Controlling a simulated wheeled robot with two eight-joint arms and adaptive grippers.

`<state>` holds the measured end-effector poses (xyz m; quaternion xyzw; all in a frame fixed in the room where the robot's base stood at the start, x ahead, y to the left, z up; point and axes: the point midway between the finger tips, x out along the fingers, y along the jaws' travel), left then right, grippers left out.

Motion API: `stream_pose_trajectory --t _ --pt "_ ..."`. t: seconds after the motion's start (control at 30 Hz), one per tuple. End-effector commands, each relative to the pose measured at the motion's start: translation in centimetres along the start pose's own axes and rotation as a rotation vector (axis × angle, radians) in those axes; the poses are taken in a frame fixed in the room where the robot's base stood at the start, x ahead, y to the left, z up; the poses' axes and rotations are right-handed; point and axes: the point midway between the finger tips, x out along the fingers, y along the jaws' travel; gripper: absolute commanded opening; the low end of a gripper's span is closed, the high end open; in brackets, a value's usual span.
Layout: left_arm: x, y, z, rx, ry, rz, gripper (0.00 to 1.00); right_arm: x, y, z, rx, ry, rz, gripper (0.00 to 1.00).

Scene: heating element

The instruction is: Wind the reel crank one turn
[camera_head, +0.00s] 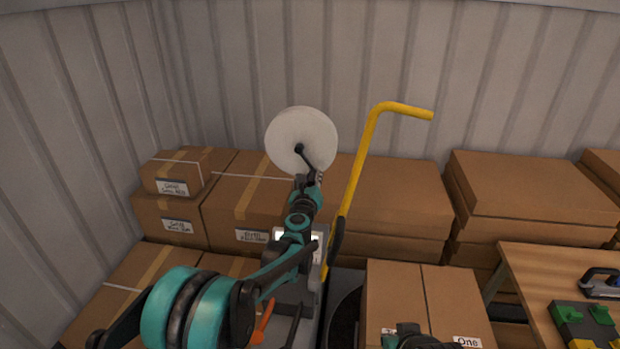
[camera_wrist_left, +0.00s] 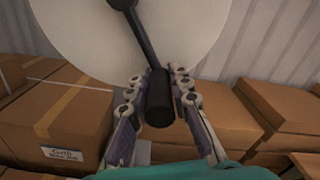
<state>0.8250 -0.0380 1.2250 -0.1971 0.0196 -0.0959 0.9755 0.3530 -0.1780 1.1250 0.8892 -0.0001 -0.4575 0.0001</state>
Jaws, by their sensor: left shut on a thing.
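The reel (camera_head: 290,130) is a large white disc standing upright in front of the back wall. It fills the top of the left wrist view (camera_wrist_left: 80,40). Its black crank (camera_head: 308,157) runs from the hub down to the right. The crank's black handle (camera_wrist_left: 159,105) points toward the wrist camera. My left gripper (camera_head: 314,178) is shut on this handle, with one finger on each side in the left wrist view (camera_wrist_left: 158,85). A teal and black part of mine shows at the bottom edge of the head view, too cut off to tell its jaw state.
Cardboard boxes (camera_head: 395,200) line the back wall. A yellow bent bar (camera_head: 358,165) rises just right of my left arm. Another box (camera_head: 425,295) stands front right. A wooden table (camera_head: 545,270) with a green and black item (camera_head: 585,322) is at the right.

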Motion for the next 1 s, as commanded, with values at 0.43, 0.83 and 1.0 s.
stream_pose_trajectory --t 0.43,0.83,1.0 --pt "0.02 -0.3 0.08 -0.026 0.0 -0.001 0.0 0.0 0.0 0.0 0.0 0.0 0.0 0.0" --pt "0.02 -0.26 0.07 -0.025 0.0 -0.001 0.41 0.0 0.0 0.0 0.0 0.0 0.0 0.0" --pt "-0.62 -0.26 0.08 -0.025 0.0 -0.001 0.41 0.01 0.0 0.0 0.0 0.0 0.0 0.0"
